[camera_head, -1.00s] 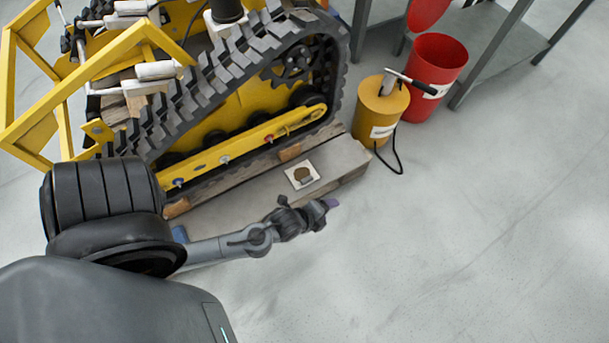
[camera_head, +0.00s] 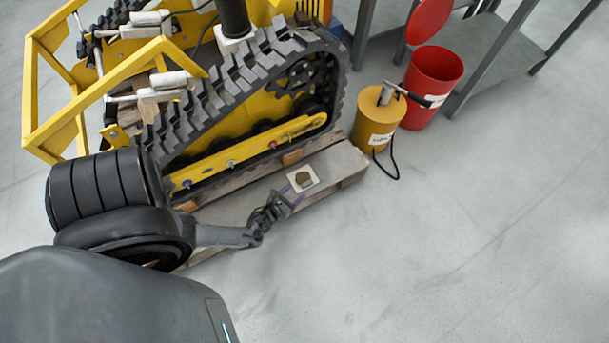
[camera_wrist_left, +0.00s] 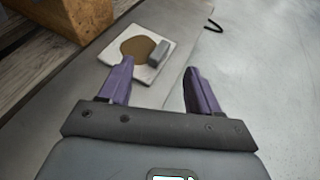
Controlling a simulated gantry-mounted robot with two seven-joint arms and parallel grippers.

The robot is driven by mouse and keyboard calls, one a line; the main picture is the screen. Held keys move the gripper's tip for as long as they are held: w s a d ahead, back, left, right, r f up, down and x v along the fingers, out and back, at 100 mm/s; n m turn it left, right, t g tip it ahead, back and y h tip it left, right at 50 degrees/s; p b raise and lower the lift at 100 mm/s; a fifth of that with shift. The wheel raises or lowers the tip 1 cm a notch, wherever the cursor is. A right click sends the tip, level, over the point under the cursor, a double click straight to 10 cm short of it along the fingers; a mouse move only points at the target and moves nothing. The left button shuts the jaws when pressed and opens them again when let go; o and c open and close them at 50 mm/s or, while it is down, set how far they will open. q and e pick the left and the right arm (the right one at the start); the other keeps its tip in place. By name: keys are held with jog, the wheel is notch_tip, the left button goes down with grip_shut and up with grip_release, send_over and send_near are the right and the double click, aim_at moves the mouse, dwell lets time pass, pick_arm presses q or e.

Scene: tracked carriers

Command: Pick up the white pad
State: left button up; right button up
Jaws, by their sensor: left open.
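The white pad (camera_head: 303,178) is a small flat square with a brown round patch. It lies on the grey top of the low ledge beside the tracked carrier. In the left wrist view the pad (camera_wrist_left: 117,51) sits just beyond the fingertips, toward the upper left, with a small grey block (camera_wrist_left: 158,53) on its right part. My left gripper (camera_head: 290,193) is open and empty, close to the pad's near left side. In the left wrist view its purple fingers (camera_wrist_left: 158,72) are spread apart. My right gripper is not in view.
The yellow tracked carrier (camera_head: 240,130) stands behind the pad. A wooden block (camera_wrist_left: 75,12) is left of the pad. A yellow canister (camera_head: 378,122) with a black hose and a red bin (camera_head: 432,85) stand at the right. The floor (camera_head: 450,240) in front is clear.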

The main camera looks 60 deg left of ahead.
aim_at(309, 181)
pick_arm(q)
jog(key=b+x, duration=0.2)
jog(key=x, duration=0.1)
jog(key=shift+a+f, duration=0.1)
jog(key=shift+f, duration=0.25)
jog(key=shift+w+a, duration=0.2)
jog(key=shift+w, duration=0.35)
jog(key=b+x, duration=0.3)
jog(key=shift+w+f, duration=0.15)
jog(key=shift+w, duration=0.2)
jog(key=shift+w+a+b, duration=0.25)
jog(key=shift+w+b, duration=0.25)
jog(key=shift+w, duration=0.05)
jog(key=shift+s+d, duration=0.1)
jog(key=c, duration=0.5)
grip_shut()
